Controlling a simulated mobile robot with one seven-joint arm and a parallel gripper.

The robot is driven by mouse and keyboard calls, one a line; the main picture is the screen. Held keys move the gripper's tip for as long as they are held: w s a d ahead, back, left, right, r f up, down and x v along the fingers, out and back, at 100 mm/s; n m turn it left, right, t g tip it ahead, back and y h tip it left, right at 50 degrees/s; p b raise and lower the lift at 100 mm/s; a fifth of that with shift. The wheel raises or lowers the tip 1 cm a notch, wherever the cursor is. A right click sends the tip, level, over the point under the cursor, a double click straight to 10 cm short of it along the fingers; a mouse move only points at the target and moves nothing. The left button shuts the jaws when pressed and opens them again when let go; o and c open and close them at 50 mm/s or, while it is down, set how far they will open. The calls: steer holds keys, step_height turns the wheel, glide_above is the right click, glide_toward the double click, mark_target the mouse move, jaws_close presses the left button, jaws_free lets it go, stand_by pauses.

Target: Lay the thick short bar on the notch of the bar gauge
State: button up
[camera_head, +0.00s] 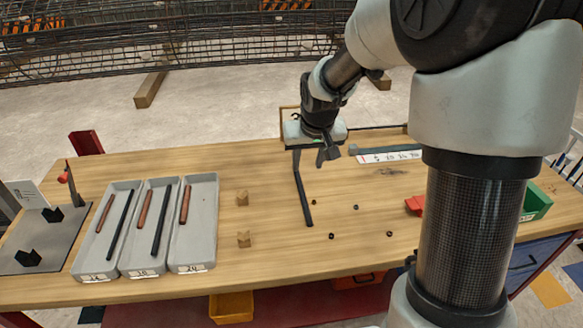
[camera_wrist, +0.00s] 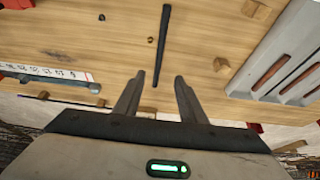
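My gripper (camera_head: 322,152) is open and empty, with its two fingers apart in the wrist view (camera_wrist: 159,77). A long dark bar (camera_head: 302,190) lies on the bench beneath it; in the wrist view it (camera_wrist: 161,45) points to the gap between the fingertips. The bar gauge appears to be the grey strip (camera_head: 385,148) with a white numbered label, right of my gripper; its label also shows in the wrist view (camera_wrist: 45,72). A short, thick-looking rust-brown bar (camera_head: 185,204) lies in the rightmost grey tray (camera_head: 207,235). The gauge's notches are too small to make out.
Two more grey trays (camera_head: 135,262) hold rust-brown and dark bars. Two small wooden blocks (camera_head: 242,199) and several small dark rings (camera_head: 331,236) sit mid-bench. A dark plate (camera_head: 45,240) with black V-shaped supports is at the left. A green bin (camera_head: 538,204) is at the right.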

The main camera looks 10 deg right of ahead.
mark_target(302, 190)
steer(key=b+x, duration=0.2)
steer(key=x, duration=1.5)
steer(key=shift+s+d, duration=0.1)
jaws_close()
